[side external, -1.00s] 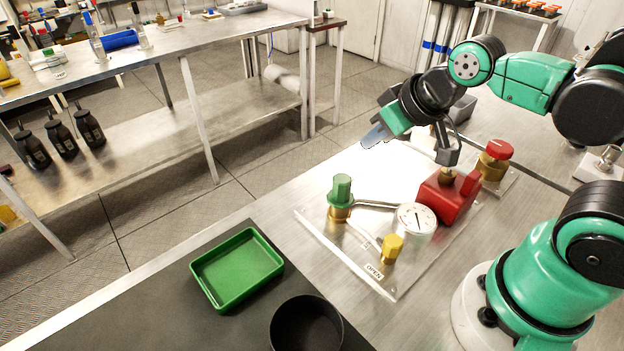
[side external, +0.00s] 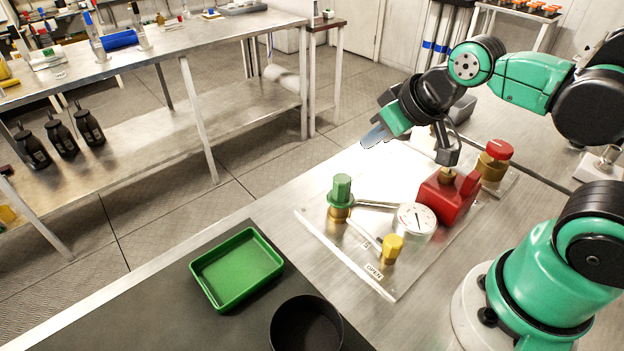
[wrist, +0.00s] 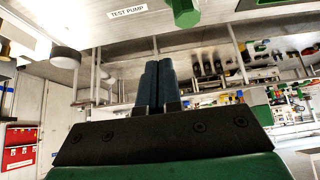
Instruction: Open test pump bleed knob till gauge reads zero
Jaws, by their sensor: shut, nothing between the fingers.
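The test pump stands on a clear plate (side external: 330,240) on the metal bench. A yellow knob (side external: 392,246) stands near its front, beside an "OPEN" label (side external: 374,271). A white round gauge (side external: 415,221) sits behind the knob; its needle is too small to read. A green hexagonal knob on brass (side external: 341,190) stands at the left, and a red block (side external: 447,198) is at the right. My gripper (side external: 372,138) is shut and empty, above and behind the plate, apart from the knobs. In the wrist view its fingers (wrist: 158,80) are together, with a green knob (wrist: 184,10) and a "TEST PUMP" label (wrist: 128,11) at the top.
A green tray (side external: 272,283) and a black round bowl (side external: 307,322) are on the dark mat left of the plate. A brass fitting with a red cap (side external: 496,160) stands behind the red block. A second bench (side external: 160,50) is across the floor.

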